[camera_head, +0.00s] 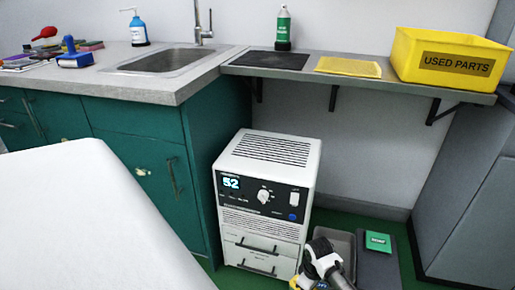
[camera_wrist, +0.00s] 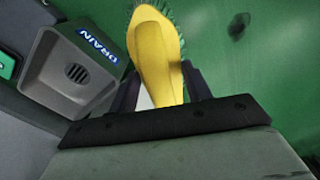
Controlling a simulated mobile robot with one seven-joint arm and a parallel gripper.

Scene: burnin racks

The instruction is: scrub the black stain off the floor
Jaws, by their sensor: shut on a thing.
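In the wrist view, my gripper (camera_wrist: 160,90) is shut on a yellow scrubbing brush (camera_wrist: 155,45) with green bristles around its far end. The black stain (camera_wrist: 238,25) is a small dark smudge on the green floor (camera_wrist: 250,75), to the right of the brush head and apart from it in the picture. In the head view, my gripper (camera_head: 318,266) is low at the bottom edge, in front of the white cabinet unit. The stain does not show in the head view.
A grey basin marked DRAIN (camera_wrist: 75,72) stands left of the brush in the wrist view. In the head view, a white unit showing 52 (camera_head: 262,198) stands beside teal cupboards (camera_head: 150,180). A yellow USED PARTS bin (camera_head: 450,60) sits on the shelf. Green floor right of the brush is open.

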